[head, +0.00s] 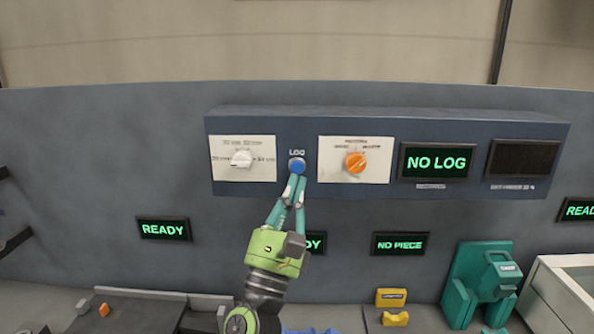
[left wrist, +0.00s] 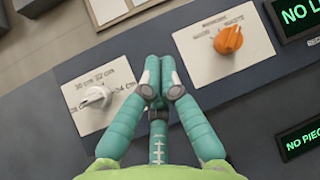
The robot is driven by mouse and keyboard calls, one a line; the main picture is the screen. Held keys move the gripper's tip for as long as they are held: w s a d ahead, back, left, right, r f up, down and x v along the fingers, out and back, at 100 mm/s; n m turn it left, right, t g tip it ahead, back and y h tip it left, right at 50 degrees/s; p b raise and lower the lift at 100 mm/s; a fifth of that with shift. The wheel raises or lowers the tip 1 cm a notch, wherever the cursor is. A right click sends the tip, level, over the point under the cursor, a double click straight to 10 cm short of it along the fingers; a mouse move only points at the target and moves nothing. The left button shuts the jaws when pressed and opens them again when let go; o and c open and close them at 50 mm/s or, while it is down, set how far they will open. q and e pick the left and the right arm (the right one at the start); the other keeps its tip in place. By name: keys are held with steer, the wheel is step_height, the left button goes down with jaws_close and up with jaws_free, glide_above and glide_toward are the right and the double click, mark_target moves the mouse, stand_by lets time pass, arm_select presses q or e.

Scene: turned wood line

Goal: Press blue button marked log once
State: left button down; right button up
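The blue button (head: 297,165) sits on the dark panel (head: 400,187) under the label LOG, between a white knob and an orange knob. My left gripper (head: 295,182) has its teal fingertips just below the button in the head view; whether they touch it I cannot tell. In the left wrist view the fingers (left wrist: 160,75) are closed together with nothing between them, and they hide the button. The display (head: 436,162) on the panel reads NO LOG. My right gripper is in neither view.
The white knob (head: 241,158) and orange knob (head: 356,162) are close on either side. A dark blank display (head: 523,158) is at the panel's right. A READY display (head: 163,229) and a NO PIECE display (head: 399,244) are lower. A teal fixture (head: 482,285) stands lower right.

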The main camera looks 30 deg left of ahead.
mark_target(297, 167)
arm_select(q)
steer(key=w, duration=0.1)
steer(key=w+a, duration=0.1)
steer(key=w, duration=0.1)
steer(key=shift+w+a, duration=0.2)
steer(key=shift+a, duration=0.1)
stand_by(0.7)
steer(key=shift+w+b, duration=0.1)
steer(key=shift+b, duration=0.2)
stand_by(0.3)
steer(key=shift+w+a, duration=0.2)
steer(key=shift+w, duration=0.1)
steer(key=shift+w+a, duration=0.15)
steer(key=shift+w, duration=0.1)
stand_by(0.9)
steer(key=shift+s, duration=0.1)
steer(key=shift+s+d, duration=0.35)
steer(key=shift+s, duration=0.25)
